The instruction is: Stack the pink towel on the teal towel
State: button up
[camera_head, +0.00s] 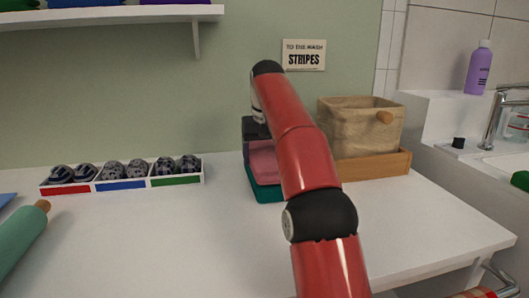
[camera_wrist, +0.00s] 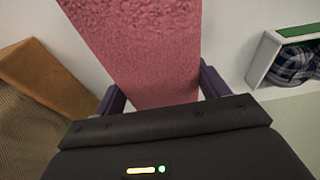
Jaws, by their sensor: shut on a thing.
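The pink towel (camera_head: 263,158) is a folded slab at the back middle of the white counter. The teal towel (camera_head: 267,192) shows directly beneath it as a strip along its front and left. My gripper (camera_head: 251,148) is at the pink towel's back left end, partly hidden behind my red arm. In the wrist view the pink towel (camera_wrist: 140,50) runs between the two dark fingers of my gripper (camera_wrist: 160,92), which are shut on it. The teal towel does not show there. Whether the pink towel touches the teal one is hard to tell.
A white tray (camera_head: 120,186) with several rolled patterned socks in colour-labelled compartments stands left. A beige fabric bin (camera_head: 352,128) in a wooden tray (camera_head: 372,166) stands close on the right. A green roller (camera_head: 18,243) lies front left. The counter's front middle is clear.

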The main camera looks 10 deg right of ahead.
jog(key=shift+f, duration=0.35)
dwell(0.5)
jog(key=o, duration=0.8)
jog(key=shift+c, duration=0.3)
